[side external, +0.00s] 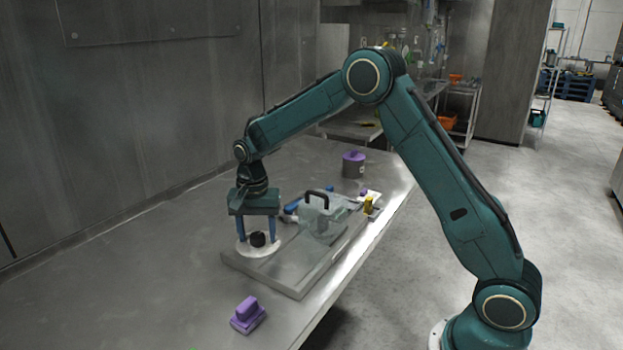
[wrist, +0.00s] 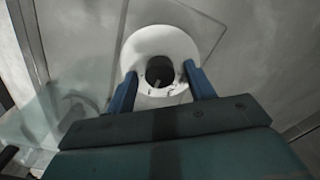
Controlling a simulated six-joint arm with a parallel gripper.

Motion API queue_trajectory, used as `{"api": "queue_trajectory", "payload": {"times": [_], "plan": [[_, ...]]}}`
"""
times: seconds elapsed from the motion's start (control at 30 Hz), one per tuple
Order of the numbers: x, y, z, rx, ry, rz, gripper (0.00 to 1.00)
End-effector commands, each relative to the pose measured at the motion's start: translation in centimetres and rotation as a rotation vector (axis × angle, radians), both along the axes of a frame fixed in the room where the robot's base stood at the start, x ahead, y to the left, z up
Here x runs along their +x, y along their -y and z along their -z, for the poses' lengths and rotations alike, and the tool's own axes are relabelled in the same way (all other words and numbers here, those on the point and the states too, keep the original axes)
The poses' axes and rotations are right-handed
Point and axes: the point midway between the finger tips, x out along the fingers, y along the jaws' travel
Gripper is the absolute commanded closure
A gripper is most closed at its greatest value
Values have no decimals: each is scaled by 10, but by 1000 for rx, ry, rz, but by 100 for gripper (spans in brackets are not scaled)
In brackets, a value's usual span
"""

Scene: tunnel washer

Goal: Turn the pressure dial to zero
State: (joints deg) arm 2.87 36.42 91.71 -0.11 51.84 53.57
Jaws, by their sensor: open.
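The pressure dial is a black knob (side external: 257,239) on a round white plate (side external: 262,250), at the near left end of a grey panel (side external: 302,283) on the table. In the wrist view the knob (wrist: 159,72) sits within the white plate (wrist: 150,36), and any mark on the plate is too small to read. My gripper (side external: 256,232) points down over the dial with its blue fingers apart. In the wrist view my gripper (wrist: 159,78) has one finger on each side of the knob. I cannot tell whether either finger touches it.
A clear cover with a black handle (side external: 314,198) stands on the panel right of the dial. A purple block (side external: 247,315) lies near the table's front edge. A grey pot with a purple lid (side external: 353,163) and a yellow item (side external: 369,204) stand farther back. The table's left side is clear.

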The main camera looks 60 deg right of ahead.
Motion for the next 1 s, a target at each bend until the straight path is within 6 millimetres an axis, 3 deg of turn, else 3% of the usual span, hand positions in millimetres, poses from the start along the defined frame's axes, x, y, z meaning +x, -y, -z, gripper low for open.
{"api": "queue_trajectory", "payload": {"times": [0.1,0.33,0.67,1.0], "plan": [[0,0,0,0,0,0,46],[0,0,0,-1,-1,0,91],[0,0,0,-1,-1,-24,91],[0,0,0,-2,0,-182,91]]}}
